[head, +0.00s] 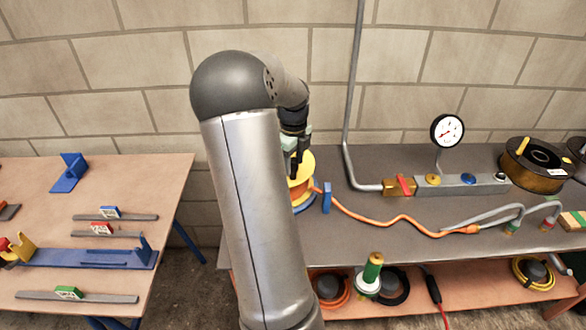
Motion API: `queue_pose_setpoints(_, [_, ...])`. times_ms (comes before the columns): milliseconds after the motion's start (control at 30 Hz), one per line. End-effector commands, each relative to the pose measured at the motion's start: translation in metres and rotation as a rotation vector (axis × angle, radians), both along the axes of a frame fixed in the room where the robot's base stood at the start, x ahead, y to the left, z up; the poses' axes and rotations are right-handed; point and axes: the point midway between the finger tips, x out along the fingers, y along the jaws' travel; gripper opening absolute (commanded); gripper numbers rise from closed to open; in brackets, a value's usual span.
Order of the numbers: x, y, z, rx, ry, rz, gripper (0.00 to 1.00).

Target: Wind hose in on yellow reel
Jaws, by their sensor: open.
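The yellow reel (304,176) stands at the left end of the grey bench, partly hidden behind my arm. An orange hose (385,221) runs from the reel to the right, wavy along the bench top, to an orange end piece near the bent grey pipes. My gripper (296,165) is open, pointing down at the top of the yellow reel. My arm hides much of the reel and part of the gripper, so I cannot tell whether they touch. A small blue upright piece (327,198) stands beside the reel, where the hose passes.
A pressure gauge (447,131) rises above a grey manifold (468,184) with a red-handled valve (404,186). A dark reel (533,165) stands at the right. Coils lie on the lower shelf (440,286). A wooden table (140,180) with blue fixtures is at the left.

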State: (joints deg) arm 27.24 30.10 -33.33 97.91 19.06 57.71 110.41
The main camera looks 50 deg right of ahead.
Motion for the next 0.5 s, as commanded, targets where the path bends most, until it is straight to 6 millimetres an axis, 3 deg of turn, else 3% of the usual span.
queue_pose_setpoints(200, [0.0, 0.0, -0.025, 0.001, 0.001, 0.001, 0.47])
queue_pose_setpoints(500, [0.0, 0.0, -0.031, 0.0, 0.0, 0.001, 0.47])
